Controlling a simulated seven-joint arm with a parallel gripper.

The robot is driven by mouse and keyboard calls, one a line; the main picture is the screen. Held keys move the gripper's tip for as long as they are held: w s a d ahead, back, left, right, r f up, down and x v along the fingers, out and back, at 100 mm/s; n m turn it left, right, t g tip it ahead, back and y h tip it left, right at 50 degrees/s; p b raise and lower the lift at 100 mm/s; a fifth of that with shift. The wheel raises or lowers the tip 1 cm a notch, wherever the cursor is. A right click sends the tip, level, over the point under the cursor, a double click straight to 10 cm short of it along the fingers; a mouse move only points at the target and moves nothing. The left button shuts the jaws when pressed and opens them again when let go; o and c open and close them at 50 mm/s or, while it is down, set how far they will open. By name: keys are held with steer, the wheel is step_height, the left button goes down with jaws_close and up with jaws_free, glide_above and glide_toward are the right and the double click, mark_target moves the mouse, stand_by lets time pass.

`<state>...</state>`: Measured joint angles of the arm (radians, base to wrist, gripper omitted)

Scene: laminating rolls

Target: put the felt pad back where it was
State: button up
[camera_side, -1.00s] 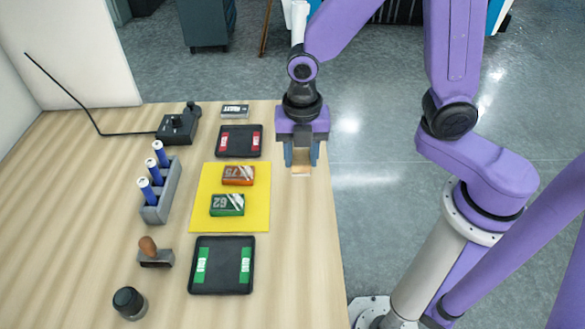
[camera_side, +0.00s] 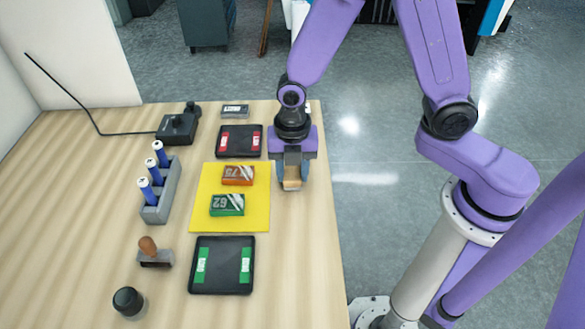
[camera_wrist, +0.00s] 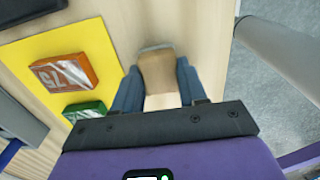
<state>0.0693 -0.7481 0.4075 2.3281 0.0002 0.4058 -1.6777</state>
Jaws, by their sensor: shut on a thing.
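My gripper (camera_side: 291,182) is shut on a tan block with a grey edge, which I take to be the felt pad (camera_side: 291,185). The pad also shows between the blue fingers in the wrist view (camera_wrist: 157,72). My gripper is over the right part of the wooden table, just right of the yellow mat (camera_side: 260,206). I cannot tell whether the pad touches the table.
On the mat lie an orange block (camera_side: 238,176) and a green block (camera_side: 227,205). A black tray with red labels (camera_side: 239,142) is behind, one with green labels (camera_side: 222,265) in front. Bare table lies right of the front tray.

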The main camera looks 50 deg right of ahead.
mark_target(293, 172)
steer(key=shift+f, duration=0.1)
steer(key=o, duration=0.9)
steer(key=shift+o, duration=0.2)
step_height(293, 172, up, 12)
steer(key=s+d+m, duration=0.5)
steer(key=s+m, duration=0.2)
steer(key=s, duration=0.2)
steer(key=s+d+r+m, duration=0.1)
steer(key=s+d+m, duration=0.4)
steer(key=s+m, duration=0.2)
steer(key=shift+s+d, duration=0.35)
steer(key=shift+s, duration=0.7)
steer(key=shift+r, duration=0.1)
